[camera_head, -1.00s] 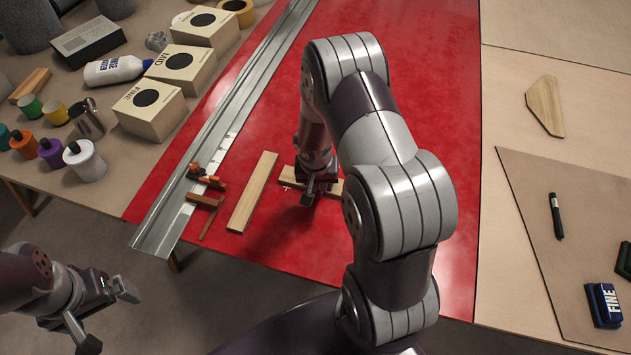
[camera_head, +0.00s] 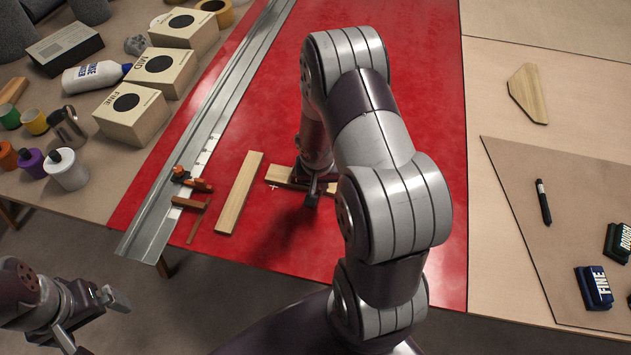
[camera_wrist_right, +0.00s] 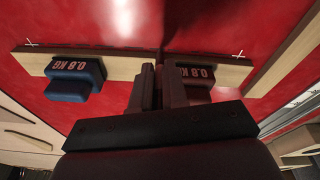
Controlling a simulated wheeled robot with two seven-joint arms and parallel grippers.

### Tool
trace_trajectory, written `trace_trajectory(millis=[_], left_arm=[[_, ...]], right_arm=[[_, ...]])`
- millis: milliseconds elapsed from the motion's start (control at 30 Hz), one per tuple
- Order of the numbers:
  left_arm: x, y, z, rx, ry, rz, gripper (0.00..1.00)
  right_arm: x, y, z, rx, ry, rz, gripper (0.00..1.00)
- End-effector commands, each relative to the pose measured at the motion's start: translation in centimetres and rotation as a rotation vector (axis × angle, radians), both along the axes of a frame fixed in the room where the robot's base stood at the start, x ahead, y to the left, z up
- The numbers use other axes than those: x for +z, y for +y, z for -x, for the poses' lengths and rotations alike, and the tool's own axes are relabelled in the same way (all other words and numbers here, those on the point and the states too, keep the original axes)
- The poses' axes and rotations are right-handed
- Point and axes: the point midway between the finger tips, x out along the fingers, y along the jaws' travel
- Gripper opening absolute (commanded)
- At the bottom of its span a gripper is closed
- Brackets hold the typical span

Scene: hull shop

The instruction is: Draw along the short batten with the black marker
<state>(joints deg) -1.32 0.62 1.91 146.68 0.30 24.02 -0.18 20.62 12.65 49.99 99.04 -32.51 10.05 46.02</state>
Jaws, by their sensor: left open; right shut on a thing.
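The short batten (camera_head: 284,178) lies on the red sheet, and my right arm hides part of it. It shows in the right wrist view (camera_wrist_right: 125,66) with a small white cross near each end. Two weights marked 0.8 KG stand on it there: a blue one (camera_wrist_right: 72,80) standing free, and a darker one (camera_wrist_right: 199,76) at my right gripper (camera_wrist_right: 162,88). The black marker (camera_head: 543,202) lies on the brown board at right, away from both grippers. My left gripper (camera_head: 95,325) is open and empty, lower left.
A longer wooden batten (camera_head: 239,193) lies left of the short one. A metal rail (camera_head: 205,120) with orange-handled clamps (camera_head: 190,180) runs along the red sheet (camera_head: 400,60). Boxes (camera_head: 130,112), paint pots and a bottle crowd the left. A blue block (camera_head: 594,287) lies below the marker.

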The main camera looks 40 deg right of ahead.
Motion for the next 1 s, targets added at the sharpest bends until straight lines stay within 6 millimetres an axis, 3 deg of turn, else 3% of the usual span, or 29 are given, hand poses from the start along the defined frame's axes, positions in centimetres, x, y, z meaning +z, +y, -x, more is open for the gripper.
trace_trajectory(millis=[1000], left_arm=[[-0.5,0.0,0.0,0.0,0.0,0.0,1.0]], right_arm=[[-0.1,-2.3,2.8,-0.001,0.002,0.0,0.0]])
